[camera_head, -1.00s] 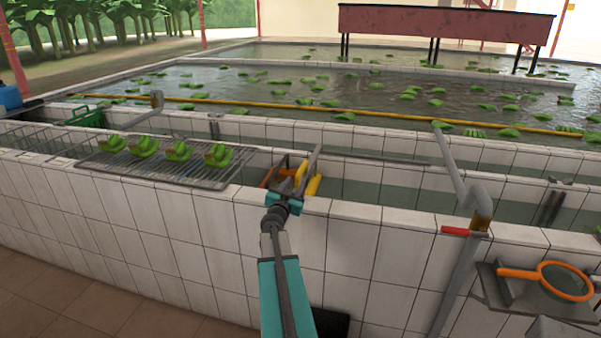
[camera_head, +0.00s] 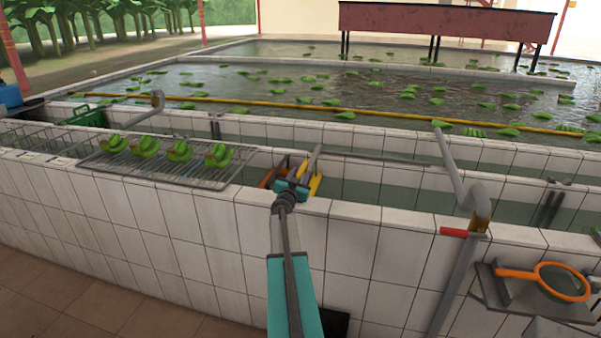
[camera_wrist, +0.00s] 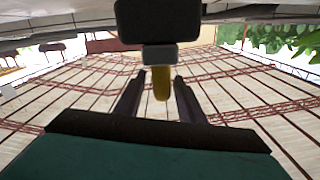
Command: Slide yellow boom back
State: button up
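A long thin yellow boom (camera_head: 330,108) floats on the water of the large pool in the head view, running from far left to right. My gripper (camera_head: 300,177) is over the near tiled wall, well short of that boom. A short yellow piece (camera_head: 316,184) is just beside it. In the wrist view a yellow piece (camera_wrist: 161,84) hangs below a dark grey block, between the dark fingers of my gripper (camera_wrist: 160,76). Gaps show on both sides of it, so the fingers look open. I cannot tell whether this piece belongs to the boom.
A wire rack (camera_head: 165,162) with several green banana clusters lies left of my gripper. A grey pipe (camera_head: 462,185) with a red handle (camera_head: 458,232) stands at right, near an orange-rimmed net (camera_head: 560,281). Green bananas float in the pool.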

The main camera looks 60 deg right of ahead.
jog(key=shift+x, duration=1.5)
